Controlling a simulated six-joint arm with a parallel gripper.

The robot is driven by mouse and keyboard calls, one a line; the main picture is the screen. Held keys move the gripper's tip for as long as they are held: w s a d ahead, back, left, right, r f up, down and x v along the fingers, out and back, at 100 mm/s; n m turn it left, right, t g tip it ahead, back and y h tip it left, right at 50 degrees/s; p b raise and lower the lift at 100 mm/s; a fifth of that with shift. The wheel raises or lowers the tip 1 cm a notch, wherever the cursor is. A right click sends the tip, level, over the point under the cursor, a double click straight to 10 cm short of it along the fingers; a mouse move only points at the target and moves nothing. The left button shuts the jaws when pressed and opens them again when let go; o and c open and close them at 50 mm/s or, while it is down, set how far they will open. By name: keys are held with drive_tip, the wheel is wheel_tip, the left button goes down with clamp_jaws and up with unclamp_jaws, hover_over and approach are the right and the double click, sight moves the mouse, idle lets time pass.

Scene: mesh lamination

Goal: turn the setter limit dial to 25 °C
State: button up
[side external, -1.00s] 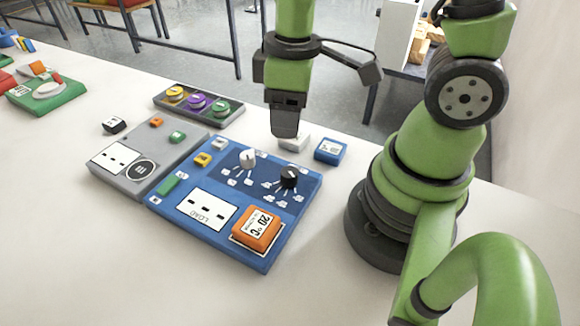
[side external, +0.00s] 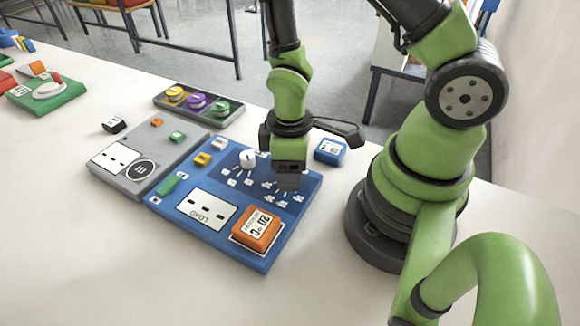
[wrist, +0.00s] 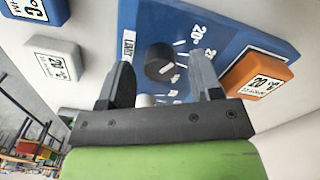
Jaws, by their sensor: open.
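The black limit dial (wrist: 158,62) stands on the blue setter panel (side external: 222,254). In the wrist view it sits between the two fingers of my gripper (wrist: 161,66), which are open with a gap on each side. The dial carries a white mark on its lower right part; I cannot read its exact setting. A "LIMIT" label and a "20°" label show near it, and other scale labels are partly hidden or too small. In the side view my gripper (side external: 288,186) is down over the panel's right part and hides the dial.
A white dial (side external: 248,158) stands left of my gripper. An orange 20 °C block (side external: 257,229) sits on the panel's front corner. A blue block (side external: 330,151) and a white block (wrist: 55,60) lie beyond the panel. A grey unit (side external: 128,176) adjoins the panel's left.

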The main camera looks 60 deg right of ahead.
drive_tip(key=shift+f, duration=0.35)
drive_tip(key=c, duration=0.9)
drive_tip(key=shift+m, duration=0.3)
drive_tip(key=m, duration=0.3)
drive_tip(key=shift+m, duration=2.1)
